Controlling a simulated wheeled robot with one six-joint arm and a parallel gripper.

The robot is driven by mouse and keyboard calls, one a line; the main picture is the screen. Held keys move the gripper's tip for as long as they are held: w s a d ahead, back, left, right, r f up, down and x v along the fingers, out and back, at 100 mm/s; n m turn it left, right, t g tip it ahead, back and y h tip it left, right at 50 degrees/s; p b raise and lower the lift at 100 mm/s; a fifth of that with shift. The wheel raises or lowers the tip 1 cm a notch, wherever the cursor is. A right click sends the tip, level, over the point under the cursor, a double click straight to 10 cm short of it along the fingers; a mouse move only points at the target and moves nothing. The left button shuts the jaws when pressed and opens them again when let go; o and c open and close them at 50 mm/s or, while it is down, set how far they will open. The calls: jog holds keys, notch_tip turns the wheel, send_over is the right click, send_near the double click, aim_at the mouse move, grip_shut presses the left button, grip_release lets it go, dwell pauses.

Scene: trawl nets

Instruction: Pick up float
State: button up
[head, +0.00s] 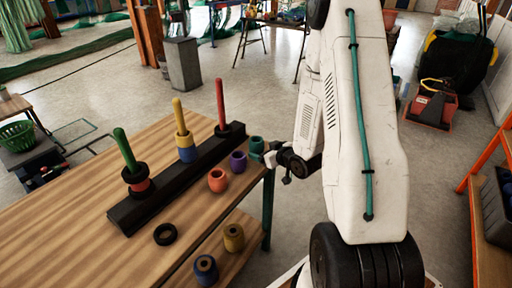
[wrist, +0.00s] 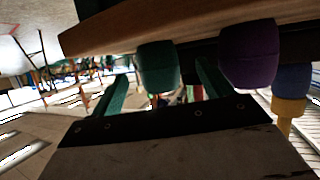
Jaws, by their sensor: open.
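A teal-green float (head: 257,146) stands at the right edge of the wooden table (head: 70,208). My gripper (head: 268,156) is beside it at the table edge, partly hidden by my arm. In the wrist view, the two green fingers of my gripper (wrist: 162,80) are apart, with the green float (wrist: 157,62) ahead in the gap between them. I cannot tell whether either finger touches it. A purple float (wrist: 248,55) is just outside the right finger; the head view also shows it (head: 238,162), beside an orange float (head: 217,180).
A black rack (head: 170,186) holds green, yellow and red pegs, with rings and floats on them. A black ring (head: 165,234) lies on the table. A yellow float (head: 233,238) and a blue float (head: 205,269) seem to be on a lower shelf.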

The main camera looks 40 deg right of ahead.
aim_at(256, 146)
jog(key=x, duration=0.5)
jog(key=shift+w+d+r, duration=0.1)
jog(key=shift+w+r, duration=0.05)
jog(key=shift+w, duration=0.2)
jog(key=c, duration=1.1)
jog(key=shift+o, duration=0.2)
jog(key=shift+r, duration=0.1)
notch_tip(256, 146, up, 10)
